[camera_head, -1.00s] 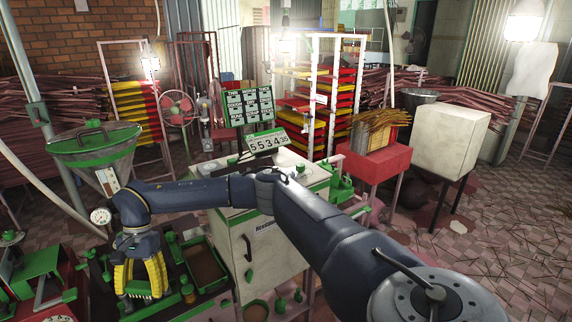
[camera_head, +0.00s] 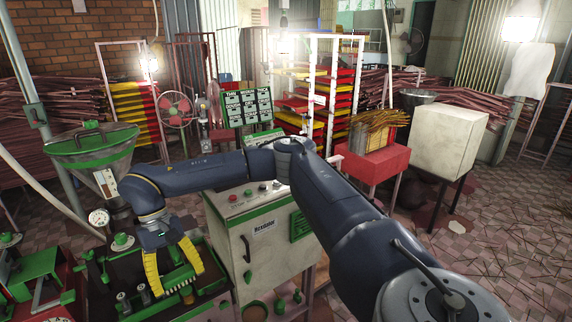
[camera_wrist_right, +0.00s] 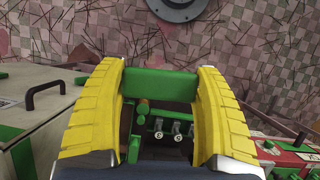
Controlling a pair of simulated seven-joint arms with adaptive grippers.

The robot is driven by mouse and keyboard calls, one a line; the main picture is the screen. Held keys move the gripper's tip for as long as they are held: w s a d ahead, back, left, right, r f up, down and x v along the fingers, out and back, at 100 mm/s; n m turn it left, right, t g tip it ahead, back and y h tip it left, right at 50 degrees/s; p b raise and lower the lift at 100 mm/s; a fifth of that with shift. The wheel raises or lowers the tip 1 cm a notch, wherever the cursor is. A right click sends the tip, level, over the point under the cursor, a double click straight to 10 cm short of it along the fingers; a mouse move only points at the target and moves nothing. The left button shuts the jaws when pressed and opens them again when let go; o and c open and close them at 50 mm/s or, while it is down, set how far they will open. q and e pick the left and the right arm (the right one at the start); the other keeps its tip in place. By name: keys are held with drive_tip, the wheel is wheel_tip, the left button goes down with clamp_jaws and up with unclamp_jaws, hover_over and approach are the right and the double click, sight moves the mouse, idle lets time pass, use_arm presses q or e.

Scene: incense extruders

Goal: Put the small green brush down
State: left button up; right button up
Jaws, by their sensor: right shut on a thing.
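My right gripper (camera_head: 177,280) has yellow ribbed fingers and hangs over the dark, green-edged machine bench at the lower left of the head view. In the right wrist view its fingertips (camera_wrist_right: 160,72) are apart, with a green block, which I take to be the small green brush (camera_wrist_right: 160,85), spanning the gap and touching both. In the head view the brush (camera_head: 181,276) shows as a green strip between the fingers. Its bristles cannot be made out clearly, nor whether it touches the bench. My left gripper is not in view.
A pale control cabinet (camera_head: 268,243) stands right of the gripper. A green-rimmed metal hopper (camera_head: 92,152) and a round gauge (camera_head: 98,217) stand to its left. Small knobs and pegs sit on the bench below, also in the right wrist view (camera_wrist_right: 172,128). A red stand (camera_head: 375,170) is farther right.

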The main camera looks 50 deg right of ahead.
drive_tip(key=w+d+r+m+t+y, duration=0.1)
drive_tip(key=w+d+r+m+y, duration=0.2)
drive_tip(key=w+d+r+m, duration=0.7)
drive_tip(key=w+d+r+m+t, duration=0.2)
drive_tip(key=w+d+r+m, duration=0.15)
drive_tip(key=d, duration=0.45)
drive_tip(key=w+d+r+m+t, duration=0.25)
drive_tip(key=d+r+m, duration=0.2)
drive_tip(key=d, duration=0.35)
drive_tip(key=w+d+r+m+t, duration=0.2)
drive_tip(key=w+d+r+m, duration=0.2)
drive_tip(key=d, duration=0.4)
drive_tip(key=s+d+r+m+h, duration=0.2)
drive_tip(key=s+d+m+h, duration=0.15)
drive_tip(key=d+m, duration=0.75)
drive_tip(key=s+d+r+m+h, duration=0.2)
drive_tip(key=s+d+m+h, duration=0.15)
drive_tip(key=d+m, duration=0.7)
drive_tip(key=shift+n+t, duration=0.35)
drive_tip(key=shift+n, duration=0.6)
drive_tip(key=f, duration=0.6)
drive_tip(key=d+f, duration=0.1)
drive_tip(key=f, duration=0.6)
drive_tip(key=d+f, duration=0.1)
drive_tip(key=f, duration=0.6)
drive_tip(key=shift+s+d, duration=0.15)
drive_tip(key=shift+s, duration=0.2)
drive_tip(key=o, duration=1)
drive_tip(key=shift+c, duration=0.2)
